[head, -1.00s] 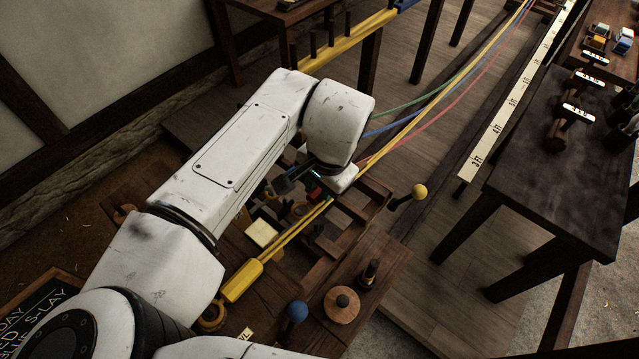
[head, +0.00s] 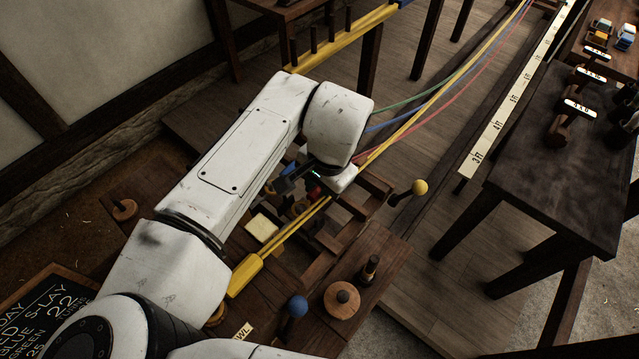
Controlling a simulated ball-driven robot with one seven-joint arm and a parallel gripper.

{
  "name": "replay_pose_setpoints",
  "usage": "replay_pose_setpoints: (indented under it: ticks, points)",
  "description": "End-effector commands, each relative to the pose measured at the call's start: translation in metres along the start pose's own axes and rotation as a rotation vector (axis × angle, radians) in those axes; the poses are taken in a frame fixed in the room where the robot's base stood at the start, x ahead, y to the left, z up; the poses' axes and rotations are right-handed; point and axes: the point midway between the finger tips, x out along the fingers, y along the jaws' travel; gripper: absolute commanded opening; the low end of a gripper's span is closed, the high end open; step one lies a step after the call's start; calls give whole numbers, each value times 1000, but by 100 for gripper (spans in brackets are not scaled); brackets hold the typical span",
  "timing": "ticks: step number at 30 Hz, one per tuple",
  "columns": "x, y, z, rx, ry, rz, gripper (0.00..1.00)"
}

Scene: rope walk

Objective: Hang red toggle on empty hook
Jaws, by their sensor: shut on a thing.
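My gripper (head: 298,184) is at the end of the white arm, over the wooden frame in the middle of the head view. It is shut, and a small red piece (head: 314,189), which looks like the red toggle, shows at its jaws, mostly hidden by the hand. The red rope (head: 430,142) runs from the upper right down to behind the hand. A bit of blue (head: 287,167) shows just behind the fingers. The hooks are hidden behind my arm and hand, so I cannot tell which is empty.
The yellow rope (head: 395,140) runs taut past the hand to a yellow block (head: 245,274). A dark table (head: 560,190) is at right. Green and blue ropes sag behind.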

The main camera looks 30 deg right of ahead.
Motion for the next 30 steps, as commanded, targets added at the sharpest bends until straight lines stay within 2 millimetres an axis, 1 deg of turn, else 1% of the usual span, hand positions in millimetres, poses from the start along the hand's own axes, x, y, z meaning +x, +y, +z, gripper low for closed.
replay_pose_setpoints:
  ticks: [5,6,12,15,23,30]
  points:
    - [0,0,0,-1,0,-1,5]
    - [0,0,0,-1,0,-1,29]
    - [0,0,0,0,0,-1,49]
    - [0,0,0,0,0,-1,56]
    - [-1,0,0,0,0,-1,56]
    - [-16,-3,0,-1,1,-1,56]
